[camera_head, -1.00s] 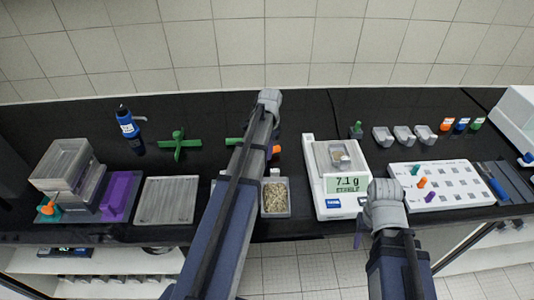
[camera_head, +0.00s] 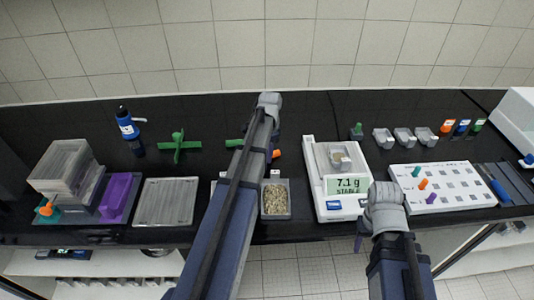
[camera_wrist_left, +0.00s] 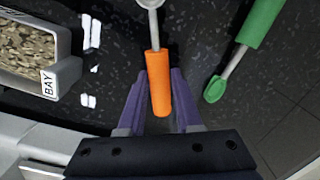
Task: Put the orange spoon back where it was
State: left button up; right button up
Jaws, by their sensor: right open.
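The orange spoon (camera_wrist_left: 158,85) has an orange handle and a grey stem and bowl; the bowl is cut by the top edge of the left wrist view. My left gripper (camera_wrist_left: 158,74) has its purple fingertips close against both sides of the handle and appears shut on it. In the head view my left arm covers most of the spoon; only a bit of orange handle (camera_head: 277,153) shows. A green spoon (camera_wrist_left: 240,50) lies on the black bench beside it, its handle (camera_head: 235,142) partly behind my arm. My right gripper (camera_head: 361,242) is open and empty at the bench's front edge.
A tray of grain (camera_head: 275,200) marked BAY stands in front of the spoon. A balance (camera_head: 335,207) reading 7.1 g stands to its right, then a white peg board (camera_head: 455,197).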

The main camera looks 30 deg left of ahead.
pick_arm(q)
jog(key=shift+s+d+r+p, duration=0.15)
jog(key=shift+r+p, duration=0.15)
notch_tip(320, 180, up, 12)
jog(key=p, duration=1.2)
jog(key=shift+w+r, duration=0.2)
jog(key=shift+w, duration=0.15)
jog(key=shift+d, duration=0.2)
jog(key=s+d+n, duration=0.1)
jog(key=s+d, duration=0.8)
jog(key=d, duration=0.5)
jog(key=s+d+n, duration=0.2)
jog(key=s+d, duration=0.8)
jog(key=d, duration=0.4)
jog(key=shift+d+y, duration=0.2)
jog(key=shift+y, duration=0.2)
